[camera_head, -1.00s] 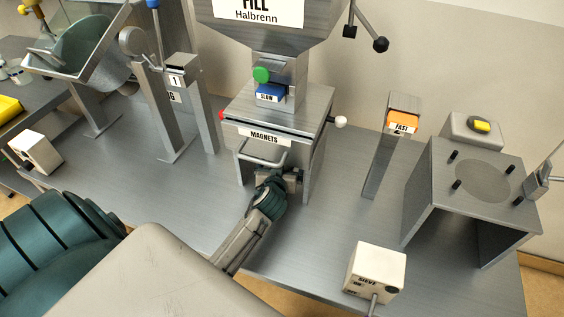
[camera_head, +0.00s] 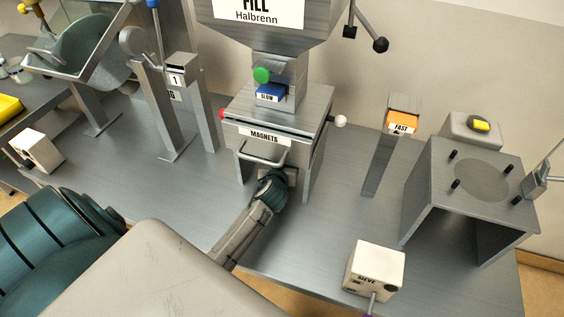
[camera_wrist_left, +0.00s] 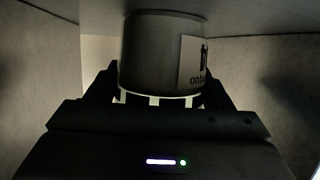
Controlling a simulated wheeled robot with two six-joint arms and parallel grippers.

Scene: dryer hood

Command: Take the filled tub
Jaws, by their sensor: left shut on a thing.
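The tub (camera_wrist_left: 165,52) is a grey cylinder with a white label on its right side, seen in the left wrist view under the magnet housing. My left gripper (camera_wrist_left: 160,85) is shut on it, with a finger on either side. In the head view the left gripper (camera_head: 279,180) is in the opening under the box labelled MAGNETS (camera_head: 262,136); that box and my wrist hide the tub. The tub's top and contents are out of sight. My right gripper is not in view.
The fill hopper (camera_head: 255,30) stands above the magnet box, whose front handle (camera_head: 262,158) is just over my wrist. Legs flank the opening. A SIEVE switch box (camera_head: 374,268) sits at the bench front; a metal stand (camera_head: 478,185) is at right. The bench between is clear.

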